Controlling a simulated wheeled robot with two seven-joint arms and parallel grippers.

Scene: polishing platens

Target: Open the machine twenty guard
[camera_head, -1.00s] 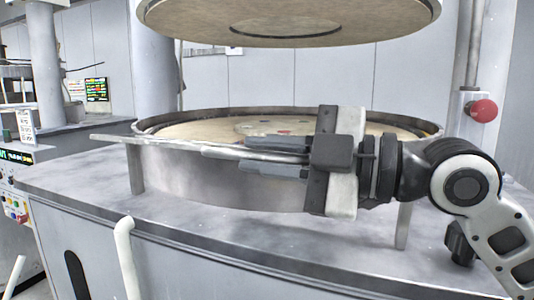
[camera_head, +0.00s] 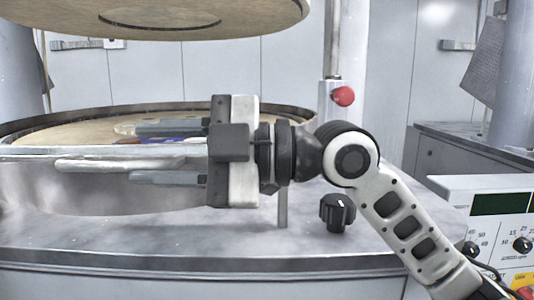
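The guard (camera_head: 30,153) is a thin metal rail running across the front of the round polishing machine at the left, with a rounded bar-like handle (camera_head: 105,164) on its front. My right gripper (camera_head: 135,154) points left, with one finger above the rail and handle and the other below. The fingers stand apart, with visible gaps to the rail, so it looks open around the guard and not clamped on it. The gripper body hides the rail's right end. My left gripper is not in view.
The lower platen (camera_head: 75,124) lies inside its rim behind the rail, with the round upper platen (camera_head: 230,22) overhead. A black knob (camera_head: 338,212) stands on the machine top, and a red button (camera_head: 344,96) is on a post. A control panel (camera_head: 500,205) is at the right.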

